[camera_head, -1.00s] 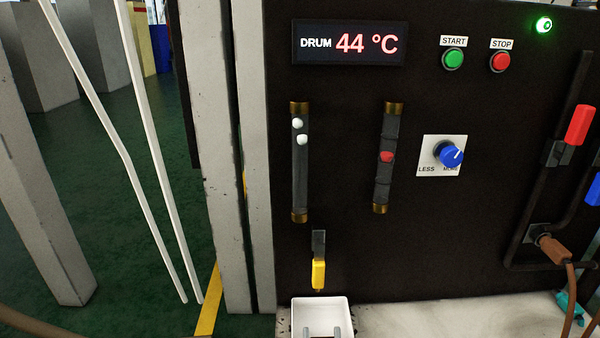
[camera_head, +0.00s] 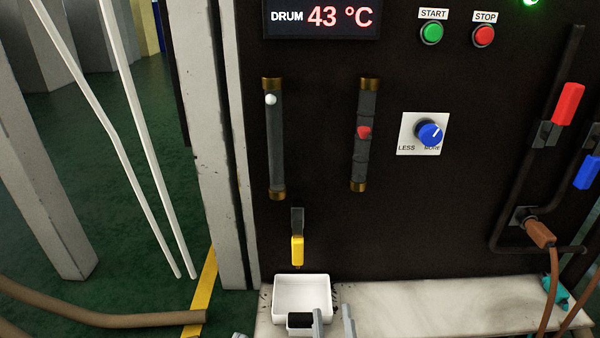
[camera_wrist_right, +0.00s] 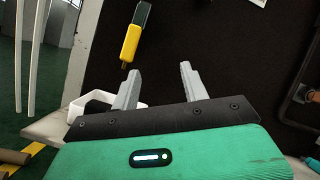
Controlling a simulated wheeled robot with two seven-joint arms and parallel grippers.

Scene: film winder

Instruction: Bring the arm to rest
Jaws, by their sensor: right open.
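My right gripper (camera_head: 334,322) is at the bottom of the head view, over the near edge of the white tray and the ledge. Its two grey fingers are apart with nothing between them; the right wrist view also shows the open gripper (camera_wrist_right: 158,85). The yellow-handled lever (camera_head: 297,250) hangs down on the black panel above the tray. It shows in the right wrist view (camera_wrist_right: 132,42) beyond the left finger, apart from it. The white tray (camera_head: 303,280) sits on the ledge, partly hidden by the fingers, with a black piece (camera_head: 300,320) at its near side. My left gripper is out of view.
The black panel holds a drum display (camera_head: 322,17) reading 43 °C, a green START button (camera_head: 431,33), a red STOP button (camera_head: 483,36), a blue knob (camera_head: 429,133), red (camera_head: 567,103) and blue (camera_head: 587,172) handles and brown hose (camera_head: 540,234). The pale ledge (camera_head: 430,305) is mostly clear.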

